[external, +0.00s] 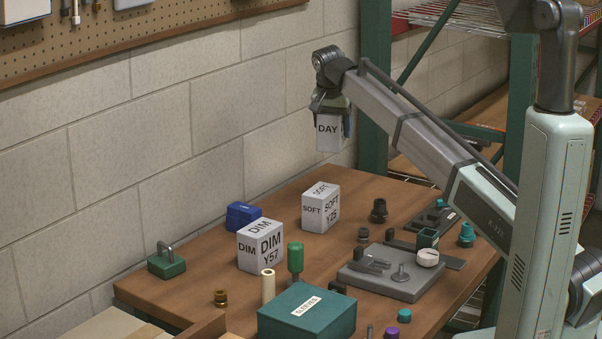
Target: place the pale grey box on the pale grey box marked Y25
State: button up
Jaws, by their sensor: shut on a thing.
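A pale grey box marked DAY (329,137) is held high above the back of the table. My gripper (330,108) is shut on it from above. The pale grey box marked SOFT Y25 (320,209) stands upright on the table, below the held box, with a clear gap between them. A second pale grey box, marked DIM Y57 (260,246), stands to its left and nearer the front. The fingertips are partly hidden at the top of the held box.
A blue block (243,215) stands behind the DIM box. A green bottle-like part (295,260), a teal box (307,313) and a grey plate with fittings (390,280) are in front. Dark round parts (379,211) stand right of the SOFT box. A block wall runs behind the table.

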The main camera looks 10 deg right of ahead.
aim_at(326, 115)
jog(key=shift+n+y, duration=0.3)
jog(key=shift+n, duration=0.6)
jog(key=s+a, duration=0.1)
jog(key=s+a+r, duration=0.1)
jog(key=s+a, duration=0.1)
jog(key=shift+s+r, duration=0.3)
jog(key=shift+r, duration=0.05)
jog(key=s+a+n+y, duration=0.3)
jog(key=s+n, duration=0.2)
jog(key=n, duration=0.8)
jog(key=shift+g, duration=0.3)
jog(key=shift+w+d+f, duration=0.1)
jog(key=shift+d+f, duration=0.05)
jog(key=shift+f, duration=2.3)
jog(key=shift+w+d+f, duration=0.1)
jog(key=shift+f, duration=2.35)
jog(key=shift+f, duration=0.1)
jog(key=o, duration=1.1)
jog(key=shift+o, duration=0.2)
jog(key=v, duration=1.2)
jog(key=shift+d, duration=0.2)
